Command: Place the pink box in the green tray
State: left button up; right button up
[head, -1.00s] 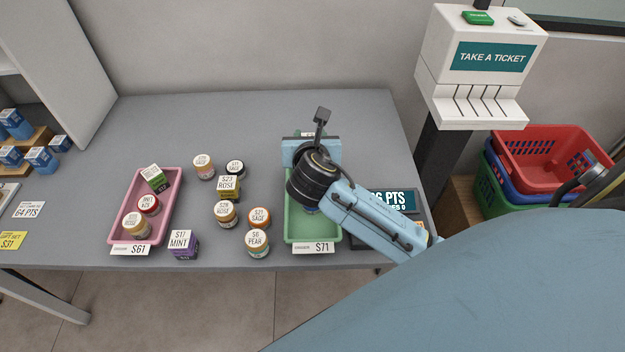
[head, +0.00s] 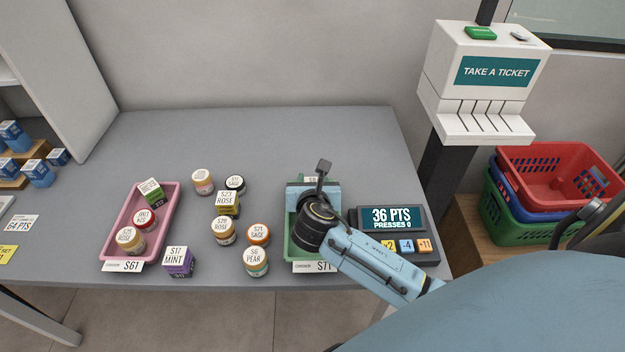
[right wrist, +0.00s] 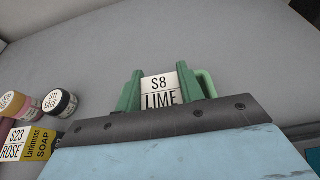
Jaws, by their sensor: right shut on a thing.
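My right gripper (head: 312,181) is over the far part of the green tray (head: 291,246) in the head view. In the right wrist view its green fingers (right wrist: 160,84) are shut on a box (right wrist: 160,92) whose white top reads "S8 LIME". The sides of this box are hidden, so its colour cannot be seen. A pale green curved rim of the tray (right wrist: 208,84) shows just right of the fingers. My wrist and forearm cover most of the tray's inside. How high the box is above the tray floor cannot be told. My left gripper is not in view.
Left of the tray stand several jars (head: 257,262), a yellow box (head: 228,205) and a purple box (head: 179,262). A pink tray (head: 168,215) with jars and a green box is further left. A points display (head: 392,220) stands right of the green tray. The back of the counter is clear.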

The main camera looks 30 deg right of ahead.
jog(key=o, duration=0.9)
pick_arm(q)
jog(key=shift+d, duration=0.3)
pick_arm(e)
jog(key=shift+o, duration=0.6)
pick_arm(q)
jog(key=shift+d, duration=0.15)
pick_arm(e)
jog(key=p+v, duration=0.2)
jog(key=v, duration=0.9)
jog(key=shift+r, duration=0.1)
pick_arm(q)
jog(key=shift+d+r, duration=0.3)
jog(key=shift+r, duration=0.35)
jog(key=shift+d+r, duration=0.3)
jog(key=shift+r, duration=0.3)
pick_arm(e)
jog(key=shift+s+a+r, duration=0.15)
jog(key=shift+s+a, duration=0.1)
jog(key=shift+s, duration=0.2)
